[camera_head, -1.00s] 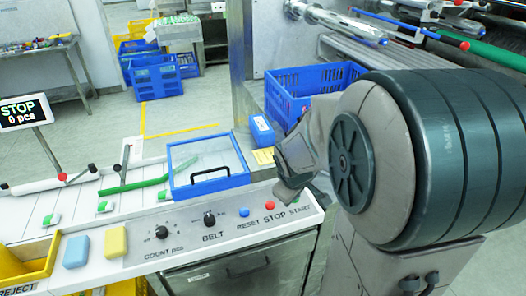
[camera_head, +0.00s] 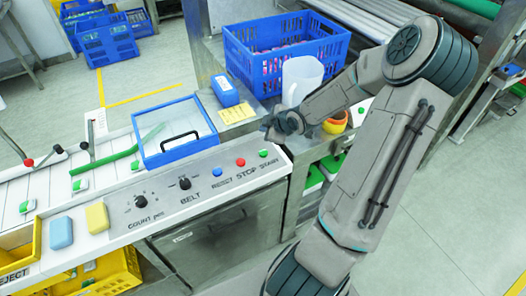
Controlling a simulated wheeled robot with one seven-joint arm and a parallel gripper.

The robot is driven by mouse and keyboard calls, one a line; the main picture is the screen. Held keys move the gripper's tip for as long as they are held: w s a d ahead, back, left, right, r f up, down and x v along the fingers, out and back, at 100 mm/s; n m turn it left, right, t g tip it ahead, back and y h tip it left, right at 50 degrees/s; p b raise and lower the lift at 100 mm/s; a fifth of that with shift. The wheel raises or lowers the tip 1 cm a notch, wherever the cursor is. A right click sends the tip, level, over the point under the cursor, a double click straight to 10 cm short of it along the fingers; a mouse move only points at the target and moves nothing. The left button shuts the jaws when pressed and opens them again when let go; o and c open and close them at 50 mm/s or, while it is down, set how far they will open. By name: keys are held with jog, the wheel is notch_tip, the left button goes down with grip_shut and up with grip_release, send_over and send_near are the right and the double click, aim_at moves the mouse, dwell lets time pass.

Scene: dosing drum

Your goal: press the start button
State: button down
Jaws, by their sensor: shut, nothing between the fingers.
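The green start button (camera_head: 263,153) sits at the right end of the control panel (camera_head: 205,192), above the label START. The red stop button (camera_head: 240,162) and the blue reset button (camera_head: 216,172) are in a row to its left. My gripper (camera_head: 272,133) is shut and empty. In the picture it is just above and slightly right of the start button, at the panel's back edge. The button is uncovered. I cannot tell the gap between my fingertips and the button; the fingers are small and partly hidden by the wrist.
Left of the buttons are the BELT knob (camera_head: 184,183) and the COUNT knob (camera_head: 140,201). Behind the panel are a blue-framed lid (camera_head: 176,132), a blue box (camera_head: 224,90) and a yellow card (camera_head: 238,114). A white jug (camera_head: 301,79) and a blue crate (camera_head: 284,47) stand behind my arm.

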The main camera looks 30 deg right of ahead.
aim_at(265, 154)
notch_tip(265, 154, down, 9)
jog(key=b, duration=0.8)
jog(key=shift+r, duration=0.1)
jog(key=shift+b, duration=0.3)
dwell(1.6)
jog(key=shift+f, duration=0.45)
